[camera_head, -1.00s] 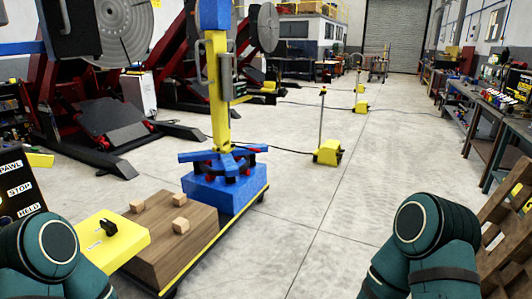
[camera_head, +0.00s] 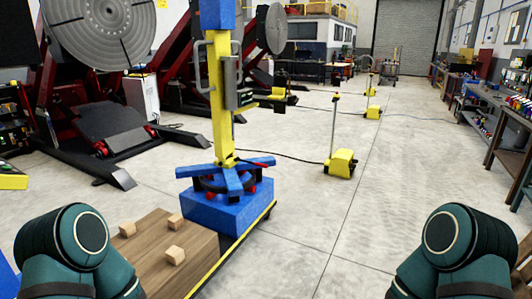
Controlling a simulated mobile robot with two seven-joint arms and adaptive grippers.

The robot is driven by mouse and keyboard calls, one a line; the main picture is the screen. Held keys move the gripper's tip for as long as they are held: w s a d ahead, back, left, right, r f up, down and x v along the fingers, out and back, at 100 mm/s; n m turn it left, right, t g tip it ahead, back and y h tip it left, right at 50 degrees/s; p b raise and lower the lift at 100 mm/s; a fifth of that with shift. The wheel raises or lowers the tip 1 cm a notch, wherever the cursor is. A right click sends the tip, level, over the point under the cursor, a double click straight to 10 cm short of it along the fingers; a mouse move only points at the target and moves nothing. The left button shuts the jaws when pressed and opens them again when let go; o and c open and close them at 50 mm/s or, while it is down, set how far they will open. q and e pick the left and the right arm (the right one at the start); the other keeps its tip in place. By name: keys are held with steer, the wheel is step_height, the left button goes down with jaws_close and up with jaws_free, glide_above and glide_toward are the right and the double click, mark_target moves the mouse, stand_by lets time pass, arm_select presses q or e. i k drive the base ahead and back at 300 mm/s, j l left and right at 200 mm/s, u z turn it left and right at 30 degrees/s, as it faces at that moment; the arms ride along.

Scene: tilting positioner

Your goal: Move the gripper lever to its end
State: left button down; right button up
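No part that I can clearly tell as the gripper lever shows in the head view. A yellow post (camera_head: 222,100) stands on a blue base (camera_head: 222,208) with blue radial arms (camera_head: 232,176) and red parts around its foot. A grey bracket or handle (camera_head: 231,78) is fixed on the post's upper part; its details are too small to tell. Neither of my grippers shows. Only the dark teal links of my two arms are in view, at the lower left and lower right.
A wooden block (camera_head: 185,250) with small wooden cubes (camera_head: 174,255) lies close by at the lower left. A large tilting positioner with a round grey plate (camera_head: 98,32) stands at the back left. A yellow pedestal (camera_head: 341,163) stands ahead.

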mark_target(252, 163)
steer(key=i+j+z, duration=0.25)
steer(key=i, duration=2.7)
steer(key=i+u, duration=0.7)
steer(key=i+l+u, duration=0.15)
steer(key=u, duration=0.15)
steer(key=i, duration=0.05)
